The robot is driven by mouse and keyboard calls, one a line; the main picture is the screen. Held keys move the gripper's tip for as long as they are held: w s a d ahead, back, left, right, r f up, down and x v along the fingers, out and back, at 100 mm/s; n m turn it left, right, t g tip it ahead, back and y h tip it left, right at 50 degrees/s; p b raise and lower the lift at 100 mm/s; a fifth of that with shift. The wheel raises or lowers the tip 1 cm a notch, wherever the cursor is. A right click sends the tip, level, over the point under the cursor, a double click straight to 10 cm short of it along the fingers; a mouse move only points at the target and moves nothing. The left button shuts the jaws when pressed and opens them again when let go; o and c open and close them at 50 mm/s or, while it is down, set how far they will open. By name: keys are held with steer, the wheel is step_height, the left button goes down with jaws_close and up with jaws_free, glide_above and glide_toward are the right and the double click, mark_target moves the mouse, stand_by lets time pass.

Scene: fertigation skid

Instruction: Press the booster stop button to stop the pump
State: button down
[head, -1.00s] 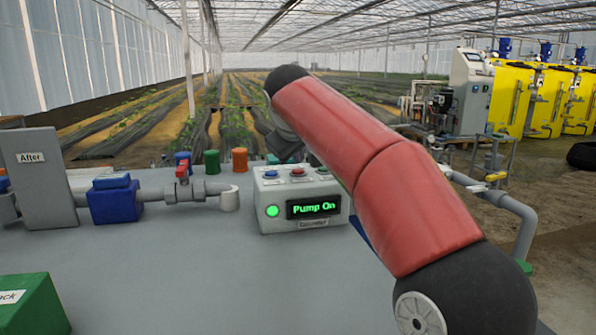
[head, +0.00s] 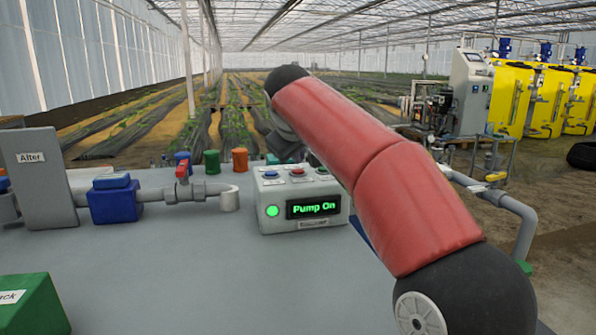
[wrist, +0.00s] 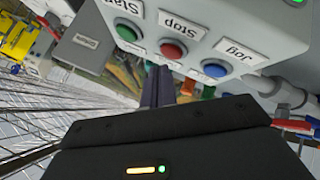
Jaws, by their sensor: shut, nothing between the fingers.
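The grey control box (head: 262,222) stands on the grey bench, with a lit green lamp and a display reading "Pump On". On its top, the red stop button (head: 297,172) sits between the blue and green buttons. In the wrist view the box appears upside down, with the red button (wrist: 173,49) beside its "Stop" label, and green Start (wrist: 129,32) and blue Jog (wrist: 214,69) on either side. My gripper (wrist: 158,72) is shut and empty, its fingertips close to the box near the stop button. I cannot tell whether they touch it.
A pipe with a red-handled valve (head: 182,172) and a blue fitting (head: 115,205) runs left of the box. An upright grey panel (head: 38,180) and a green block (head: 30,305) stand at the left. The bench front is clear.

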mark_target(298, 172)
steer(key=shift+f, duration=0.1)
steer(key=shift+f, duration=0.35)
steer(key=shift+f+b, duration=0.4)
stand_by(0.7)
stand_by(0.4)
steer(key=shift+r+p, duration=0.8)
steer(key=shift+p, duration=0.1)
steer(key=shift+r, duration=0.15)
step_height(298, 172, up, 3)
steer(key=p, duration=0.3)
steer(key=shift+r, duration=0.9)
